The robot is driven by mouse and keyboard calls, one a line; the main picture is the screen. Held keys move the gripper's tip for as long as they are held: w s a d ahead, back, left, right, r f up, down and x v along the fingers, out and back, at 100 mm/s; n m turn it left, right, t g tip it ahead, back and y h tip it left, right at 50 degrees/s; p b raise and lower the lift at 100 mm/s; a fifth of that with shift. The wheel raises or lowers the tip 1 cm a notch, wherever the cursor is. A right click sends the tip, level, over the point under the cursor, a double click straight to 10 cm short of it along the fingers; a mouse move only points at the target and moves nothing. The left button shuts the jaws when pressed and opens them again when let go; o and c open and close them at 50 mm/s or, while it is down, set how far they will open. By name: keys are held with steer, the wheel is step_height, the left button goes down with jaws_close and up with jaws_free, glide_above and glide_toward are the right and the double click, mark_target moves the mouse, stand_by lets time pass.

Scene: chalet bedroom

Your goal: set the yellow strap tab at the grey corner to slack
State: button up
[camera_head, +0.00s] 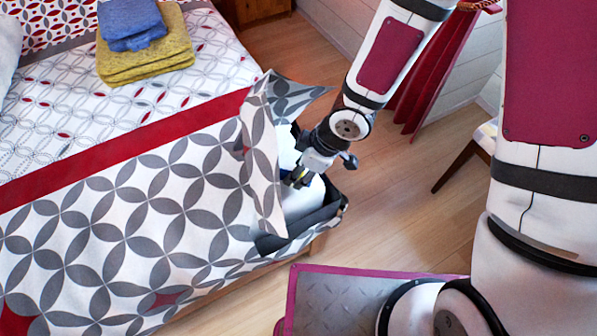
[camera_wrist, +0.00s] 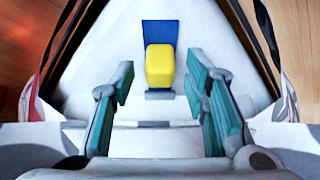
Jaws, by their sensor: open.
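The yellow strap tab (camera_wrist: 160,66) shows in the wrist view on a blue strip (camera_wrist: 159,33), on the white surface of the bed corner. My gripper (camera_wrist: 162,98) is open, its two teal-padded fingers to either side of and below the tab in that view, with a gap between them and the tab. In the head view my gripper (camera_head: 299,180) is at the bed corner, over the bared white mattress (camera_head: 306,204). A grey band (camera_head: 320,217) runs along the corner's lower edge. The tab is mostly hidden by my gripper there.
The patterned cover (camera_head: 262,150) is folded back beside the corner, close to my gripper. Folded yellow (camera_head: 150,62) and blue (camera_head: 130,22) towels lie on the bed. A chair (camera_head: 468,155) stands at the right. The wooden floor (camera_head: 390,205) is clear beside the bed.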

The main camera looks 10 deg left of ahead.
steer(key=shift+a+f, duration=0.15)
steer(key=shift+f, duration=0.15)
steer(key=shift+c, duration=0.6)
jaws_close()
steer(key=shift+w+a, duration=0.15)
steer(key=shift+a, duration=0.55)
steer(key=shift+w+a, duration=0.15)
steer(key=shift+a, duration=0.5)
steer(key=shift+o, duration=0.6)
jaws_free()
